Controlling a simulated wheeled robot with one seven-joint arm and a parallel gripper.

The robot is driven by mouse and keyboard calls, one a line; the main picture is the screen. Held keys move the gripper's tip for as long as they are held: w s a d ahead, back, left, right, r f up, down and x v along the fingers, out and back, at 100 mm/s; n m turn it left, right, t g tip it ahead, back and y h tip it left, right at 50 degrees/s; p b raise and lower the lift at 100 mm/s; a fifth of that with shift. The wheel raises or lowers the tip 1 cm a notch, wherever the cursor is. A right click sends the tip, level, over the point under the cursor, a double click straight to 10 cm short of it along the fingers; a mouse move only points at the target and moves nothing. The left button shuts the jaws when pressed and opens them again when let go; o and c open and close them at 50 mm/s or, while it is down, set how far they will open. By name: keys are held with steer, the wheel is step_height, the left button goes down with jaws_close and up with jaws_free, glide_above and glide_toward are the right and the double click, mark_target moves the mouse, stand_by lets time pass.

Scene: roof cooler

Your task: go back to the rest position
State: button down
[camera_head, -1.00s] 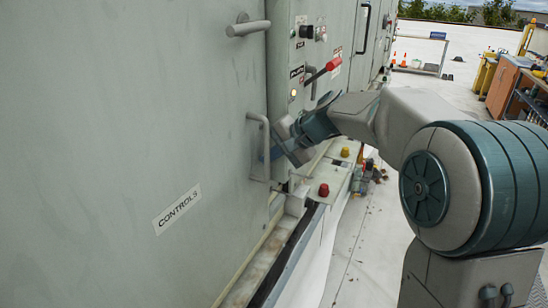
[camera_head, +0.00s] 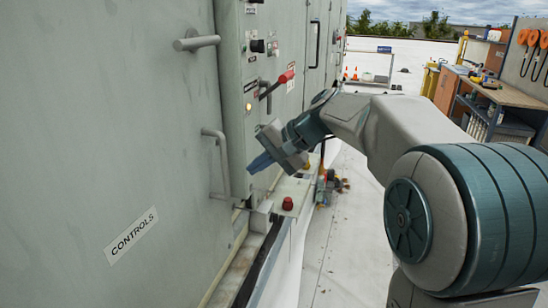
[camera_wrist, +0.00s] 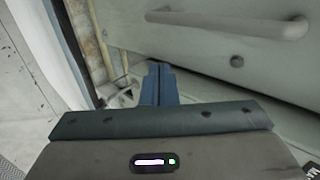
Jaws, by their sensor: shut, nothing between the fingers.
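My gripper (camera_head: 262,162) is in the middle of the head view, in front of the grey cabinet and to the right of the vertical bar handle (camera_head: 217,163) on the CONTROLS door (camera_head: 110,120). Its blue fingers point left and down and are shut with nothing between them. In the wrist view the two fingers (camera_wrist: 159,80) lie side by side. They appear clear of the door's handle, which shows in the wrist view as a pale bar (camera_wrist: 230,22). The CONTROLS door looks closed.
A red-handled lever (camera_head: 277,84) sticks out of the cabinet panel above my gripper. A red button (camera_head: 287,203) is on the ledge below. A workbench (camera_head: 510,92) with tools stands at far right. Orange cones (camera_head: 350,74) are farther back. The floor right of the cabinet is mostly clear.

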steer(key=v, duration=0.5)
steer(key=s+d+f+n+h+p, duration=0.1)
steer(key=s+d+f+h, duration=0.3)
steer(key=s+f, duration=0.4)
steer(key=s+d+f+n+h+p, duration=0.1)
steer(key=s+d+f+n+h, duration=0.2)
steer(key=s+f, duration=0.5)
steer(key=s+d+h, duration=0.1)
steer(key=s+d, duration=0.1)
steer(key=s, duration=0.5)
steer(key=shift+s+d+f+g+h, duration=0.2)
steer(key=shift+s+f+g+h, duration=0.05)
steer(key=shift+f+g+h, duration=0.15)
